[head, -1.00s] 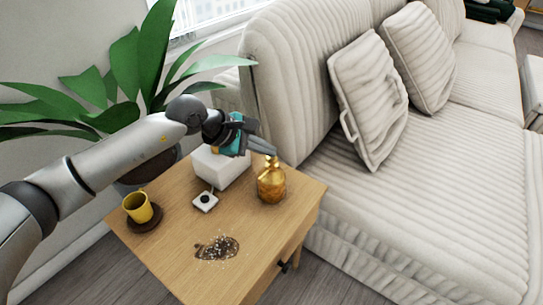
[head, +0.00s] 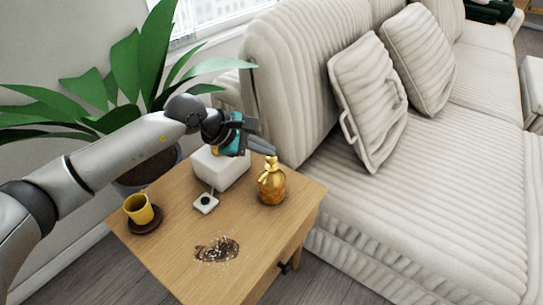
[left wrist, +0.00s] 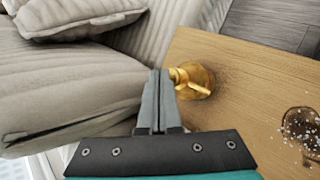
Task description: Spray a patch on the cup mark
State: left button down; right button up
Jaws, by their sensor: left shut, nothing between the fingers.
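An amber and gold spray bottle (head: 271,183) stands upright on the wooden side table (head: 180,260). It also shows in the left wrist view (left wrist: 199,80), just right of my fingertips. A dark mark with white specks (head: 217,249) lies on the tabletop in front of the bottle; part of it shows at the right edge of the left wrist view (left wrist: 302,130). My left gripper (head: 272,150) is shut and empty, its fingertips above and behind the bottle's top; I cannot tell whether they touch it. My right gripper is not in view.
A yellow cup (head: 138,208) stands on a dark coaster (head: 145,225) at the table's left. A white box (head: 222,170) and a small white device (head: 205,203) sit behind. The sofa (head: 420,190) borders the right; a plant (head: 120,90) stands behind.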

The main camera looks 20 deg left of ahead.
pick_arm(q)
jog(key=shift+r+p, duration=2.05)
jog(key=shift+r, duration=1.05)
jog(key=shift+f, duration=0.1)
